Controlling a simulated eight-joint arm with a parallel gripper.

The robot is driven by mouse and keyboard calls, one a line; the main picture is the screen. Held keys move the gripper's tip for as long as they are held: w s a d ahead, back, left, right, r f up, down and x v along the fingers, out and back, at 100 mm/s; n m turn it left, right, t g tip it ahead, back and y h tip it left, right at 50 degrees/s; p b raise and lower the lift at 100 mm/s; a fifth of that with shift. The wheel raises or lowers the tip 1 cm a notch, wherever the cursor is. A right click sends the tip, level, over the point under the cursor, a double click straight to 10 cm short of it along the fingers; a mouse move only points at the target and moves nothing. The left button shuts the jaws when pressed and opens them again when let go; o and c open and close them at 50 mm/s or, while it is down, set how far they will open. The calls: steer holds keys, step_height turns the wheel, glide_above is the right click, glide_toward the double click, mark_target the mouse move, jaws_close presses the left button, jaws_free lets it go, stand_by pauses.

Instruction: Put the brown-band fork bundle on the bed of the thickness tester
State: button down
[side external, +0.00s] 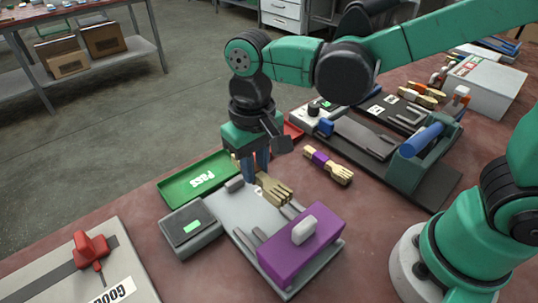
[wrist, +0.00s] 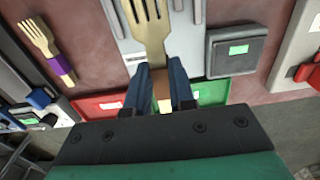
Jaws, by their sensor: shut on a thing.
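The brown-band fork bundle (side external: 274,188) is wooden, with its tines pointing towards the purple block in the side view. It also shows in the wrist view (wrist: 152,32), with a brown band between my fingers. My gripper (side external: 254,172) is shut on its handle part; the blue fingers also show in the wrist view (wrist: 162,88). The bundle is over a light grey bed (side external: 232,206) with rails, which looks like the thickness tester. This bed has a purple block (side external: 300,245) and a display box (side external: 191,228). I cannot tell whether the bundle touches the bed.
A green PASS tray (side external: 178,186) lies behind the bed, with a red tray (side external: 292,131) further right. A purple-band fork bundle (side external: 328,165) lies on the table. A station with a blue cylinder (side external: 421,140) stands at right. A red-handled device (side external: 90,248) is front left.

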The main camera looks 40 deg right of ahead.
mark_target(258, 209)
steer(key=shift+f, duration=3.7)
steer(key=shift+f, duration=0.1)
steer(key=c, duration=0.7)
jaws_free()
steer(key=shift+c, duration=0.2)
step_height(258, 209, up, 12)
steer(key=shift+f, duration=0.1)
steer(key=shift+d+r, duration=0.15)
steer(key=shift+r, duration=0.05)
steer(key=s+d+t, duration=0.1)
steer(key=d+t, duration=0.6)
steer(key=d, duration=0.5)
steer(key=shift+s+d+f, duration=0.3)
steer(key=shift+d+f, duration=0.1)
